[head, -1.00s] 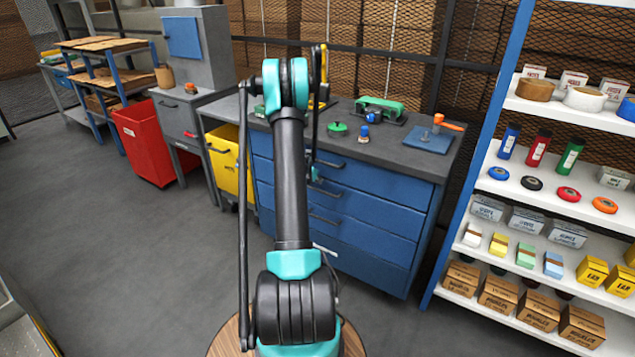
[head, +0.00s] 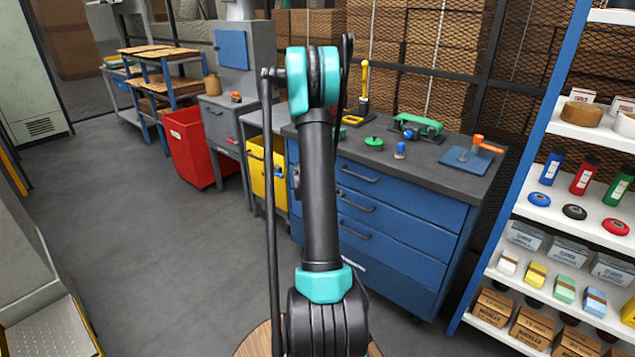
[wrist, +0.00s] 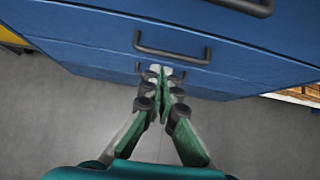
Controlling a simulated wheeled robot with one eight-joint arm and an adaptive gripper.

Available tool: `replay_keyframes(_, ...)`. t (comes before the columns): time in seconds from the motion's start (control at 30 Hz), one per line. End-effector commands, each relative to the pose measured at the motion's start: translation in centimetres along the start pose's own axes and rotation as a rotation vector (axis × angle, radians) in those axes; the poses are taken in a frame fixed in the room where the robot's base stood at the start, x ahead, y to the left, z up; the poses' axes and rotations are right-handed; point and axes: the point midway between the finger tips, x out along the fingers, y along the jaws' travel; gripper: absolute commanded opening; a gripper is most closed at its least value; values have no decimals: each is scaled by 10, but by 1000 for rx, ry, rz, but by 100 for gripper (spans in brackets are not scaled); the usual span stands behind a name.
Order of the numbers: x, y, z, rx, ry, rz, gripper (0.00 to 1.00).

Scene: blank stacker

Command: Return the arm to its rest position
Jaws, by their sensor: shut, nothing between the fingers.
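My gripper (wrist: 160,72) shows in the wrist view with its green and grey fingers together at the tips and nothing between them. It points toward the blue drawer front of the workbench (wrist: 95,35) and its dark handles. I cannot tell the exact gap to the drawers. In the head view my arm stands upright in front of the workbench (head: 400,215). My gripper is hidden there behind the arm links.
The grey bench top holds a green round piece (head: 374,143), a blue-capped item (head: 400,150) and an orange-handled tool (head: 487,144). A stocked shelf (head: 560,225) stands at right. A red bin (head: 197,147) and a yellow bin (head: 257,170) stand left. The left floor is clear.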

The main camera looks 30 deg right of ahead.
Motion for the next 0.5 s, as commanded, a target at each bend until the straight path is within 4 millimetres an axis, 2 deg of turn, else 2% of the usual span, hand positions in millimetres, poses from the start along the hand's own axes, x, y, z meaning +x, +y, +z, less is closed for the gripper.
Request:
replay_keyframes(0.17, -2, 0, 0, 2, 0, 0, 0)
replay_keyframes(0.27, -11, 1, -2, 37, 9, 8, 0)
replay_keyframes(0.37, -35, 4, -9, 136, 35, 29, 0)
replay_keyframes(0.5, -87, 5, -28, 367, 105, 62, 0)
